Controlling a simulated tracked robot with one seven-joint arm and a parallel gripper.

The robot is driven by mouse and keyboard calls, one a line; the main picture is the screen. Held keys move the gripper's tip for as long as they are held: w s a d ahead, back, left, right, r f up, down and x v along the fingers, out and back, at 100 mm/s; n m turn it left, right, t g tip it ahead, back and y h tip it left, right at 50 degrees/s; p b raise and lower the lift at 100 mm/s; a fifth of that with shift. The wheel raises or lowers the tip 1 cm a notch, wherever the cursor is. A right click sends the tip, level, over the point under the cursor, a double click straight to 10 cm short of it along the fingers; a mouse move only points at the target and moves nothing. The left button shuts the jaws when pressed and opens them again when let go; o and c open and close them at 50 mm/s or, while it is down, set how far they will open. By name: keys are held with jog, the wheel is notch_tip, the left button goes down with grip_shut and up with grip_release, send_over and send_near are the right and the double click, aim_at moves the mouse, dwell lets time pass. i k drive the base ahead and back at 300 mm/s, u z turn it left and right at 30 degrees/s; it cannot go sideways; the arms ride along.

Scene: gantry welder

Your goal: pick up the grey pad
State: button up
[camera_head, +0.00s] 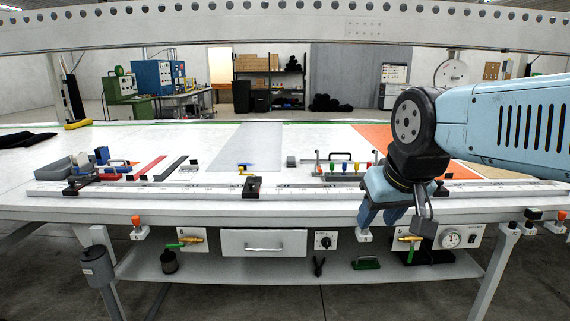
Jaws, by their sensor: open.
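My gripper (396,222) hangs at the right, over the front edge of the white table (330,205), pointing down. Its two fingers are apart and nothing shows between them. A small grey block (291,161) lies on the table left of the gripper and farther back; it may be the grey pad, but it is too small to be sure. A large flat grey sheet (243,147) lies at the middle of the table. My gripper is apart from both.
A rack with coloured handles (345,168) stands behind and left of my gripper. A white rail (200,190) runs along the front, carrying a black clamp (253,187). A grey tray (62,168) and coloured tools lie at left. The gantry beam (280,28) crosses above.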

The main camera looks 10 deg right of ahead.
aim_at(291, 162)
jog(key=u, duration=0.4)
jog(key=i, duration=2)
jog(key=z, duration=0.55)
jog(key=k, duration=0.85)
jog(key=z, duration=0.2)
jog(key=i, duration=0.9)
jog(key=u, duration=0.05)
